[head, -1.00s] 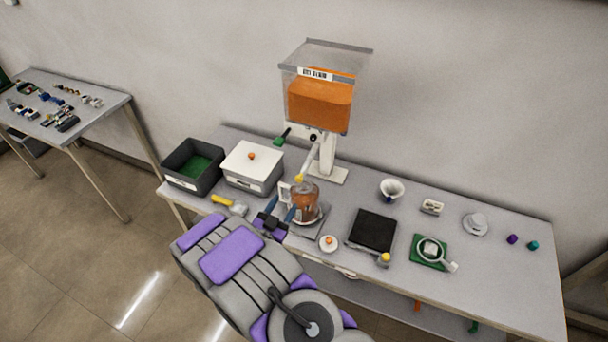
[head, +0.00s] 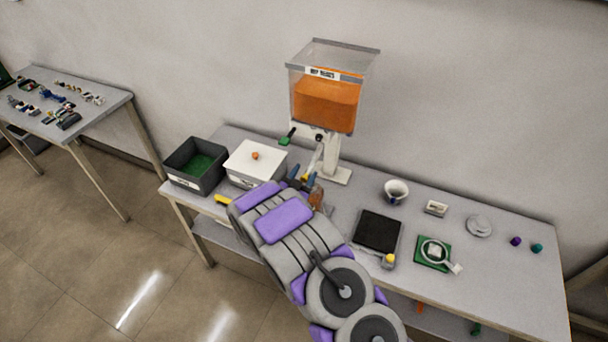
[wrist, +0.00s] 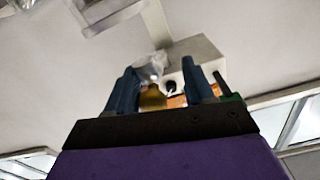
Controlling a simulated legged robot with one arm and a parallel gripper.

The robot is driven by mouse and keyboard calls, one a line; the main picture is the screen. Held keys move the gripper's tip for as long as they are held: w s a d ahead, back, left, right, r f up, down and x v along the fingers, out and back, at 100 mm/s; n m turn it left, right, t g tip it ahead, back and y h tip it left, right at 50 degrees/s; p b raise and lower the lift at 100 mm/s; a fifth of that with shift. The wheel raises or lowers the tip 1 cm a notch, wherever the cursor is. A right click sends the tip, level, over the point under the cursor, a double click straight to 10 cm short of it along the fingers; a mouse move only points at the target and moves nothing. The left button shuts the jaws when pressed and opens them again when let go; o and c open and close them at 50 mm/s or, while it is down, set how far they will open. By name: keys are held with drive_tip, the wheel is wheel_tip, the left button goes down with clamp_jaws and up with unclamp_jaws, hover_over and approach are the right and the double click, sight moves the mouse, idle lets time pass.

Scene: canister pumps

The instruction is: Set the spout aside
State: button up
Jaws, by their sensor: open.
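The dispenser (head: 328,100) stands at the back of the table with orange contents in its clear hopper. Its pale spout (head: 316,157) slants down from the front, with a yellow tip low on it. My gripper (head: 302,176) is raised at the spout's lower end, its blue fingers apart. In the wrist view my gripper (wrist: 160,90) is open, with the yellow tip (wrist: 152,97) showing between the fingers. Whether a finger touches the spout I cannot tell.
An orange-filled jar (head: 317,196) is partly hidden by my arm. A black pad (head: 379,231), a white cup (head: 396,191) and a green mat (head: 425,261) lie to the right.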

drive_tip(key=shift+w+d+r, duration=0.15)
drive_tip(key=shift+d, duration=0.55)
drive_tip(key=shift+c, duration=0.2)
drive_tip(key=shift+d, duration=0.1)
drive_tip(key=shift+c, duration=0.8)
drive_tip(key=shift+a, duration=0.4)
drive_tip(key=c, duration=0.6)
clamp_jaws()
